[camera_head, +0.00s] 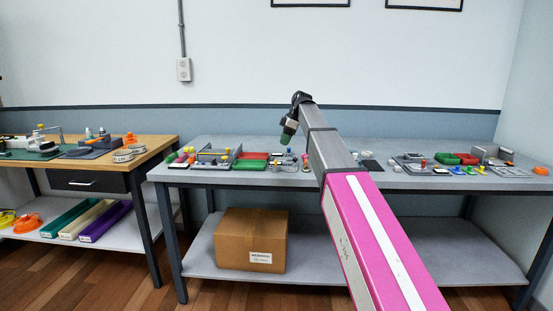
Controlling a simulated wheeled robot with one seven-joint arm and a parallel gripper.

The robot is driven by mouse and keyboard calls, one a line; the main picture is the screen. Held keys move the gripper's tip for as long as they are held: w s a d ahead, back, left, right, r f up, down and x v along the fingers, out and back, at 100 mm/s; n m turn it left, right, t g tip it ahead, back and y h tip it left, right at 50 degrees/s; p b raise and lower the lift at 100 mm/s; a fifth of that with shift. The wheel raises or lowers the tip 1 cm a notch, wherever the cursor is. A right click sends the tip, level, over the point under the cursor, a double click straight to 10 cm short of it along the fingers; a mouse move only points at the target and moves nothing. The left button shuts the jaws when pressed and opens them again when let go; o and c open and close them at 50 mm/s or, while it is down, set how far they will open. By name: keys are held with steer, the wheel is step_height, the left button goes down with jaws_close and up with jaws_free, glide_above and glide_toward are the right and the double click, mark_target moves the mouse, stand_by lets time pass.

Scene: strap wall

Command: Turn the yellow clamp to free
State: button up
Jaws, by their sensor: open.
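My gripper (288,138) is at the end of my arm, pointing down above the middle of the long grey table (330,183). It is open; its tip looks dark green and is too small to show any detail. Small yellow parts stand near a grey frame (213,161) left of my gripper, one a yellow knob (228,152). More small yellow pieces (470,171) lie at the right of the table. I cannot tell which yellow part is the clamp or how it is turned. My gripper appears apart from these yellow parts.
Red and green trays (250,164) lie just left of my gripper. A grey fixture (492,153) stands at the table's right. A cardboard box (252,240) is on the lower shelf. A wooden table (150,148) with several fixtures stands at the left. My arm hides part of the grey table.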

mark_target(276, 161)
steer(key=x, duration=1)
steer(key=shift+s+f, duration=0.1)
steer(key=shift+f, duration=0.05)
steer(key=c, duration=0.9)
